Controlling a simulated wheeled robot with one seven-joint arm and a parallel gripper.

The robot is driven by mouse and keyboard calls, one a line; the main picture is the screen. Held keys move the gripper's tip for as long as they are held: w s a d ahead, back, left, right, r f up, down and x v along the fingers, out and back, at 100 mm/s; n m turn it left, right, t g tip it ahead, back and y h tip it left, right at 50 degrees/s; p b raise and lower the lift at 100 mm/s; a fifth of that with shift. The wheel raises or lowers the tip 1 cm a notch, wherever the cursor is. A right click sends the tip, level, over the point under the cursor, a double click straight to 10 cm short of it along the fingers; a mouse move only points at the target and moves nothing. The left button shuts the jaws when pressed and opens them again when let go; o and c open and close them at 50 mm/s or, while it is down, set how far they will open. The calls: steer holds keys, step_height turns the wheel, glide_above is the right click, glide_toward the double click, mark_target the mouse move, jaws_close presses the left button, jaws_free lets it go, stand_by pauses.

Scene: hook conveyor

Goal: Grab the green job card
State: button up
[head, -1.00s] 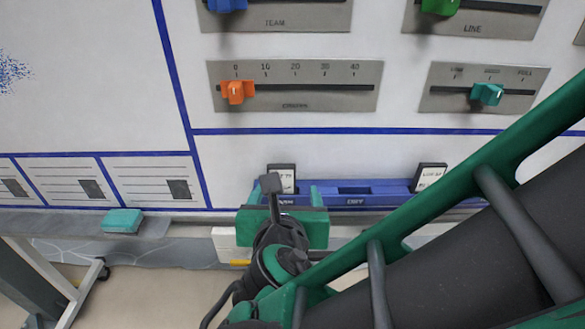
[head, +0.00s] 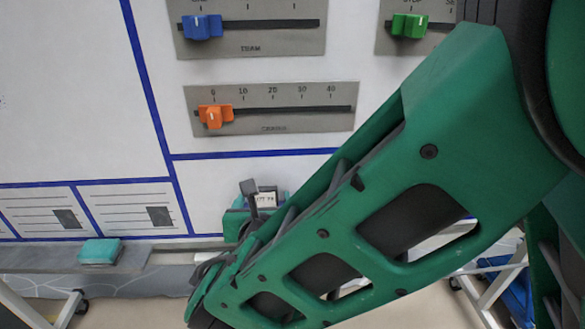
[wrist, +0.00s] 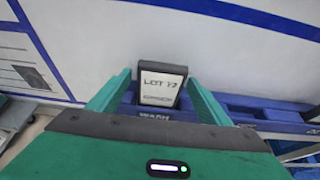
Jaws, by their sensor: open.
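A job card (wrist: 161,86) with a white face, dark frame and the print "LOT 17" stands upright in the slot marked WASH of a blue rack (wrist: 225,106). I see no green on its face. In the head view the card (head: 267,199) shows only in part behind my arm. My gripper (wrist: 158,80) is open, with one green finger on each side of the card in the wrist view. I cannot tell whether the fingers touch it. My arm hides most of the rack in the head view.
A white wall board carries slider panels with an orange slider (head: 215,115), a blue slider (head: 203,27) and a green slider (head: 409,25). A teal block (head: 100,251) lies on the grey ledge (head: 50,259) at left. A white wheeled frame (head: 68,308) stands lower left.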

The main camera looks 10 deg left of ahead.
steer(key=shift+w+f, duration=0.15)
steer(key=shift+w, duration=0.15)
steer(key=shift+a, duration=0.1)
steer(key=c, duration=1.1)
steer(key=shift+c, duration=0.2)
